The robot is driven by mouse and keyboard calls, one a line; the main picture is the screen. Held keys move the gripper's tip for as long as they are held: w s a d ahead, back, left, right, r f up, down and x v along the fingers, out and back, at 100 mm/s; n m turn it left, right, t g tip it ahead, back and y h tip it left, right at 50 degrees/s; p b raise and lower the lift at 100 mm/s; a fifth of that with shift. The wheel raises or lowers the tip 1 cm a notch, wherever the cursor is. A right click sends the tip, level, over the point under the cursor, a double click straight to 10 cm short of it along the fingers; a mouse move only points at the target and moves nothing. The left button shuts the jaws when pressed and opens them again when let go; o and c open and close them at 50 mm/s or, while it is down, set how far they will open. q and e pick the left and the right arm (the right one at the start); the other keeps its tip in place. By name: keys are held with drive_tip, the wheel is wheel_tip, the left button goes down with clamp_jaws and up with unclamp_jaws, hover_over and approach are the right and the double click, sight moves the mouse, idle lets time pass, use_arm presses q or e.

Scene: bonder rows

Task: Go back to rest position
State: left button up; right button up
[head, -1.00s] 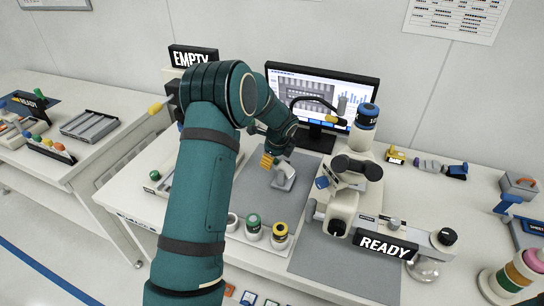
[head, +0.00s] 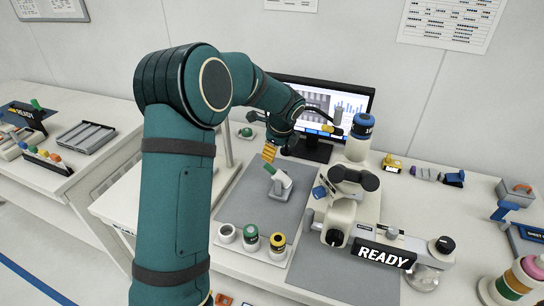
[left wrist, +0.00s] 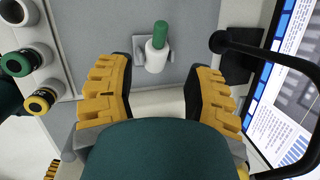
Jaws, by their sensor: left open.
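My left arm reaches in over the bench in the head view. My left gripper (head: 268,152) has yellow fingers and hangs above the grey mat (head: 290,217), behind a white holder with a green-topped piece (head: 278,182). In the left wrist view the gripper (left wrist: 158,100) is open, its two fingers wide apart with nothing between them. The holder and its green piece (left wrist: 159,42) stand ahead of the fingers, apart from them. My right gripper does not show.
A monitor (head: 318,105) stands behind the gripper. A microscope (head: 345,205) with a READY sign (head: 384,258) is on the right. A second bench with a tray (head: 86,137) is at left.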

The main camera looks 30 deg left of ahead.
use_arm(q)
drive_tip(key=shift+s+d+r, duration=0.1)
drive_tip(key=shift+d+r, duration=0.05)
drive_tip(key=shift+r, duration=0.35)
